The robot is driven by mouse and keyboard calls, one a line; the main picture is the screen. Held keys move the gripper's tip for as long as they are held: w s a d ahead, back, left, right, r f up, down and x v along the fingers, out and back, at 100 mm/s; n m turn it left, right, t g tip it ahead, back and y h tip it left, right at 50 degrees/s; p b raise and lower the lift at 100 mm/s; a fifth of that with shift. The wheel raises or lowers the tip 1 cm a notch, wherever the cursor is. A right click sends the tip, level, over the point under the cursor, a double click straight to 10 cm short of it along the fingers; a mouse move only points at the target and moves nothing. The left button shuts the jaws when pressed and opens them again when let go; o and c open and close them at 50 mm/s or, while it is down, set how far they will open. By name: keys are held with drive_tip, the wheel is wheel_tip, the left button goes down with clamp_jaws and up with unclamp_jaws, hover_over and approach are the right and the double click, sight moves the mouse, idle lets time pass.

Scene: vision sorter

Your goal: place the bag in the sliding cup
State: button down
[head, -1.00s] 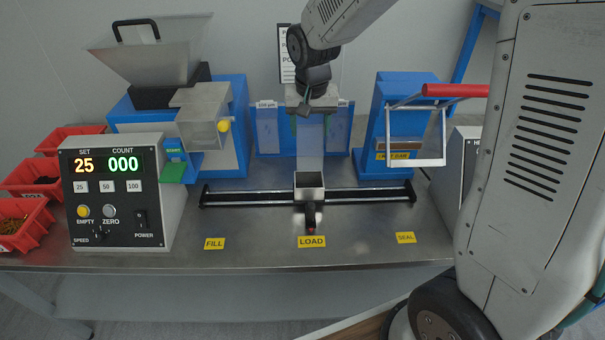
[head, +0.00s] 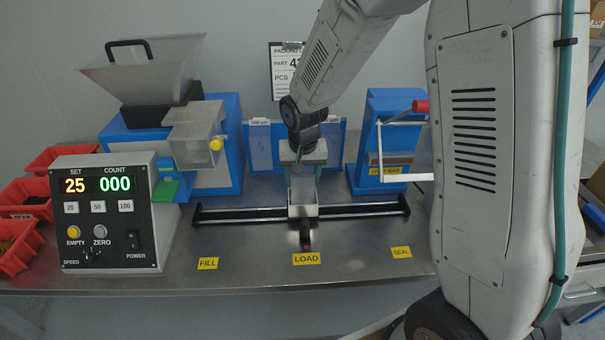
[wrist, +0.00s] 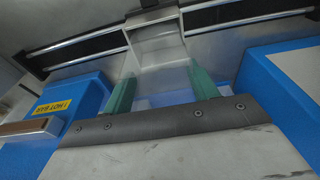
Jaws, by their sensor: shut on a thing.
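My gripper (head: 302,172) is over the sliding cup at the LOAD label, its fingers pointing down. It is shut on a clear, pale bag (head: 302,188) that hangs below the fingers. The sliding cup (head: 303,211) is a small open metal box on the black rail. The bag's lower part is at or just behind the cup's opening; I cannot tell how far inside it is. In the wrist view two green fingers (wrist: 163,88) flank the faint bag (wrist: 160,76), with the cup (wrist: 155,40) just beyond them.
The rail (head: 245,213) runs from the FILL label (head: 208,263) to the SEAL label (head: 401,252). The hopper machine (head: 150,80) and counter box (head: 108,212) stand left. A blue bag rack (head: 262,145) is behind. The blue sealer (head: 388,105) with its red handle stands right.

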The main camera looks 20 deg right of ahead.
drive_tip(key=shift+f, duration=0.15)
drive_tip(key=shift+c, duration=2.2)
unclamp_jaws()
wheel_tip(320, 180, up, 12)
drive_tip(key=s, duration=0.2)
drive_tip(key=shift+a+r, duration=0.2)
drive_tip(key=shift+a, duration=0.1)
drive_tip(key=s+d+r+n, duration=0.1)
drive_tip(key=s+r, duration=0.2)
drive_tip(key=s, duration=0.6)
drive_tip(key=s+d+r+n, duration=0.1)
drive_tip(key=s+r, duration=0.1)
drive_tip(key=s, duration=0.7)
drive_tip(key=s+d+r+n, duration=0.1)
drive_tip(key=s+r, duration=0.2)
drive_tip(key=s, duration=0.7)
drive_tip(key=shift+d+r+n+g+y, duration=0.3)
drive_tip(key=shift+d+r, duration=0.05)
